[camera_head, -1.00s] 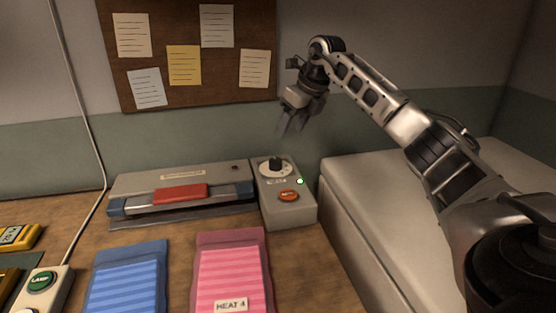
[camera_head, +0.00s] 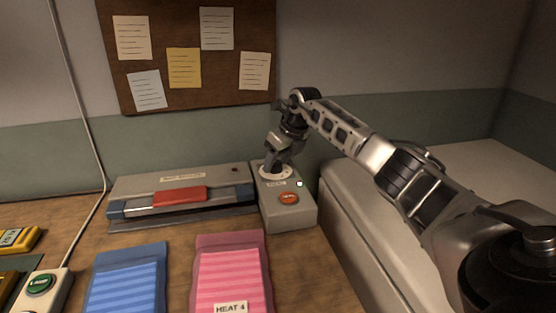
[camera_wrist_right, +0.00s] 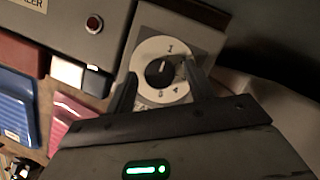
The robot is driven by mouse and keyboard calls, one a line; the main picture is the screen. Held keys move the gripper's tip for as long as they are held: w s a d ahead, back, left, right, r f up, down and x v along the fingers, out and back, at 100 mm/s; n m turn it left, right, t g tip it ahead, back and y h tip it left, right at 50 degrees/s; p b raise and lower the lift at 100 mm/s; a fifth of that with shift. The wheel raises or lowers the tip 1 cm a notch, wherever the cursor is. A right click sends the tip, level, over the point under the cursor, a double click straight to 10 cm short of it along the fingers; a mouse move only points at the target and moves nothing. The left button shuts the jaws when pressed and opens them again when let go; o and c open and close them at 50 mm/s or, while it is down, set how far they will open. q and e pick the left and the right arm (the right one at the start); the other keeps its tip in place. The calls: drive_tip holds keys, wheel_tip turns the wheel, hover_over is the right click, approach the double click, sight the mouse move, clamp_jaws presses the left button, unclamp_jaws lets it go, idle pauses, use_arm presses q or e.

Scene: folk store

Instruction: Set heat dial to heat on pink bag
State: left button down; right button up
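The heat dial (camera_head: 266,171) sits on top of a grey control box (camera_head: 300,215), mostly covered by my right gripper (camera_head: 273,166). In the right wrist view the dial (camera_wrist_right: 176,96) is white with a dark round knob (camera_wrist_right: 158,73); 1, 4 and 5 are legible. The knob's pale mark seems to point towards 1. My right gripper (camera_wrist_right: 160,75) has its fingers apart, one on each side of the knob; contact is unclear. The pink bag (camera_head: 230,270) lies on the table, labelled "HEAT 4" (camera_head: 230,308). My left gripper is out of view.
An orange button (camera_head: 288,198) and a small whitish light (camera_head: 299,184) are on the box. A sealer with a red bar (camera_head: 180,196) stands left of it. A blue bag (camera_head: 126,280) and a lamp switch (camera_head: 40,284) lie further left. A pale raised block (camera_head: 350,215) is at right.

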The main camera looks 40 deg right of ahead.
drive_tip(key=c, duration=0.9)
drive_tip(key=shift+o, duration=0.2)
